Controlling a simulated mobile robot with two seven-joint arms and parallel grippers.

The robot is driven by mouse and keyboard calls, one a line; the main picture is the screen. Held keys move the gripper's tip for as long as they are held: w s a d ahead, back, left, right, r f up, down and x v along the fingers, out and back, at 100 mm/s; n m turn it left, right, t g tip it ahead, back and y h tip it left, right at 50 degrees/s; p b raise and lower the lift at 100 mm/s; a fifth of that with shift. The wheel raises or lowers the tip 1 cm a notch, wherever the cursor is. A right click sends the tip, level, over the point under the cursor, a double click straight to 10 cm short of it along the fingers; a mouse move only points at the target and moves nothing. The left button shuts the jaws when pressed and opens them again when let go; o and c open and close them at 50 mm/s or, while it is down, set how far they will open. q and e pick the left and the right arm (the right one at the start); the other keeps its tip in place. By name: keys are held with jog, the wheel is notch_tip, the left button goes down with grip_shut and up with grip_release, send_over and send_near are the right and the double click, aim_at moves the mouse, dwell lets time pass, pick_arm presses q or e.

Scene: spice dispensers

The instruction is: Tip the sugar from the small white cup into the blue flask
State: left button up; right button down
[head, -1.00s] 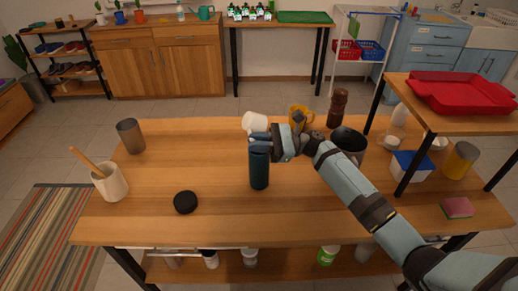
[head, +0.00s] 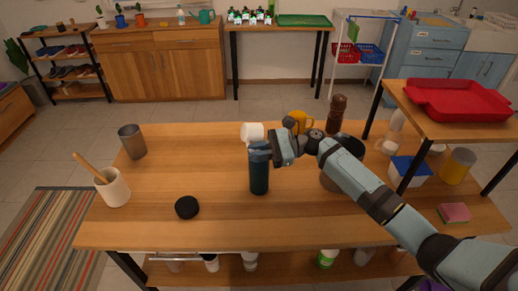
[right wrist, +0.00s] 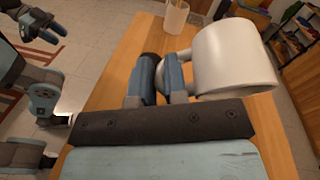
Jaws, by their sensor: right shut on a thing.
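The small white cup (head: 252,132) is held up at the top of the blue flask (head: 259,175) in the head view, seen just behind and above it. The cup looks tilted; its inside and any sugar are hidden. My right gripper (head: 261,151) is shut at the cup's handle side and partly covers the flask's top. In the right wrist view the cup (right wrist: 235,60) is beside the blue fingers (right wrist: 162,82). The flask stands upright on the table. My left gripper (right wrist: 42,28) shows in the right wrist view, fingers apart and empty, away from the table.
A round black lid (head: 187,207) lies left of the flask. A yellow mug (head: 298,121), a brown grinder (head: 337,112) and a dark bowl (head: 349,146) stand behind or right. A metal tumbler (head: 132,141) and a utensil crock (head: 113,187) are left. The table's front is clear.

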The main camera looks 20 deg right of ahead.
jog(key=shift+s+a+f, duration=0.1)
jog(key=shift+f, duration=0.35)
jog(key=shift+r+h+p, duration=0.1)
jog(key=shift+h+p, duration=0.7)
jog(key=shift+h, duration=0.2)
jog(key=h+p, duration=0.3)
jog(key=p, duration=0.2)
jog(key=h+p, duration=0.3)
jog(key=p, duration=0.3)
jog(key=h+p, duration=0.4)
jog(key=p, duration=0.1)
jog(key=shift+a+n+g, duration=0.4)
jog(key=shift+f+h, duration=0.3)
jog(key=a+f+h, duration=0.4)
jog(key=a+h, duration=0.1)
jog(key=h, duration=0.4)
jog(key=shift+a+r, duration=0.15)
jog(key=shift+r, duration=2.45)
